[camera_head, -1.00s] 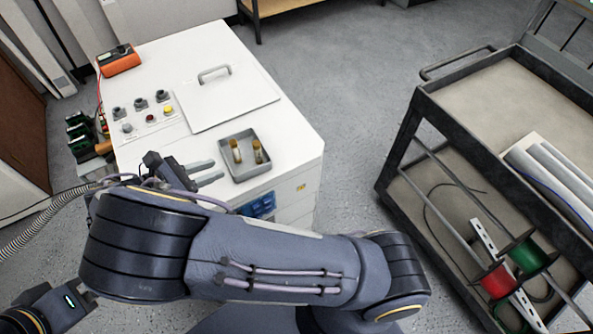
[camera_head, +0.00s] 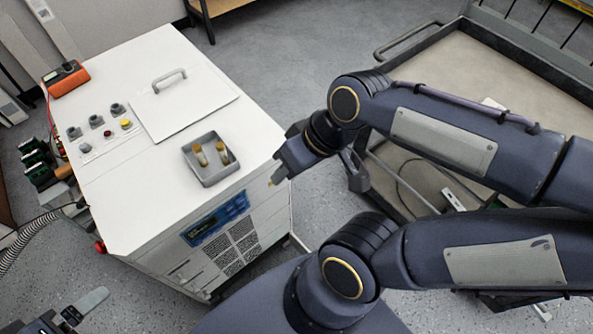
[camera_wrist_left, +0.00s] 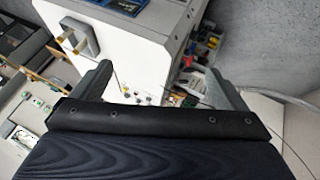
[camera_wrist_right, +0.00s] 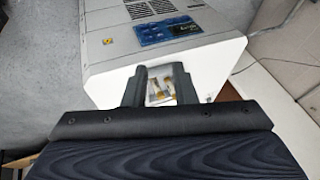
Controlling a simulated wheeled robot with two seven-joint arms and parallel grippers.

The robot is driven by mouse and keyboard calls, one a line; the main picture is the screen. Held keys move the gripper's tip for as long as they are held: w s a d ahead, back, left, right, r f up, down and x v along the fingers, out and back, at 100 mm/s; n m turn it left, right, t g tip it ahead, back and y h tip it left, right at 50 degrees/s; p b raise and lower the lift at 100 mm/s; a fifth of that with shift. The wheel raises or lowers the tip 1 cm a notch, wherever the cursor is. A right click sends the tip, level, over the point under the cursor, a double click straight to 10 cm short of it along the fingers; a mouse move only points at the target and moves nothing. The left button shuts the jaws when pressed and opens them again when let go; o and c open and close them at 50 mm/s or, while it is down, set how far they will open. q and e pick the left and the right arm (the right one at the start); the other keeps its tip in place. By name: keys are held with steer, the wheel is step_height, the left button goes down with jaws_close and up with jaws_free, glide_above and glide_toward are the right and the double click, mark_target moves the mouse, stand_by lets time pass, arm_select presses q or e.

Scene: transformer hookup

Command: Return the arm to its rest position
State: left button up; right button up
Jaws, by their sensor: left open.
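My right arm comes in from the right in the head view. Its gripper (camera_head: 280,173) hangs in front of the white cabinet's (camera_head: 130,200) near right corner, apart from it. In the right wrist view its two fingers (camera_wrist_right: 158,75) stand a little apart with nothing held between them. The grey tray (camera_head: 211,172) with two gold-brown cylinders (camera_head: 222,153) shows beyond the gap. My left gripper (camera_head: 75,312) is low at the lower left of the head view, partly cut off. In the left wrist view its fingers (camera_wrist_left: 160,75) are wide apart and empty.
The cabinet top holds a lid with a handle (camera_head: 185,105), knobs (camera_head: 96,121) and an orange meter (camera_head: 66,79). A dark cart (camera_head: 470,75) stands at the right, partly behind my right arm. Grey floor (camera_head: 262,65) is clear between them.

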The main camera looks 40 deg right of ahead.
steer(key=shift+s+d+m+t, duration=0.15)
steer(key=shift+s+m+t, duration=0.75)
steer(key=shift+m, duration=0.3)
